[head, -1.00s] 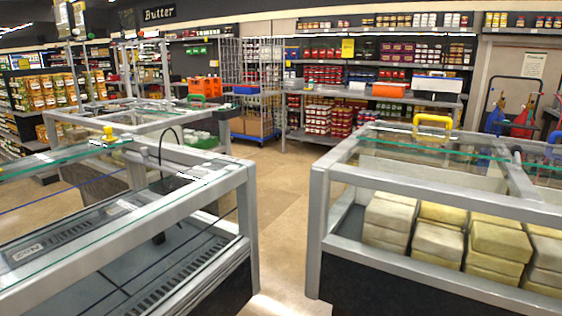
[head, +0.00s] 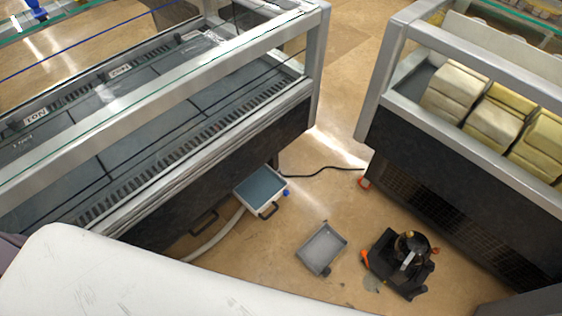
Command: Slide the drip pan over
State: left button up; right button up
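In the head view, a shallow grey rectangular pan (head: 321,249) lies flat and apart on the floor between the two cases. A second tray (head: 260,189), white-rimmed with a blue-grey surface, a dark handle and a blue fitting, sticks out from under the left case. I cannot tell for sure which one is the drip pan. A black pump-like device (head: 409,243) with orange parts stands on the floor right of the grey pan. Neither of my grippers is in view.
An empty display case (head: 215,128) stands left, and a case (head: 465,178) with wrapped blocks stands right. A pale hose (head: 217,238) and a black cord (head: 325,170) lie on the floor. A small dark patch lies by the pump. A white surface fills the lower left.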

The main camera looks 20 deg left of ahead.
aim_at(317, 253)
jog(key=k+l, duration=0.2)
jog(key=k, duration=0.2)
jog(key=k+l, duration=0.15)
jog(key=k, duration=0.25)
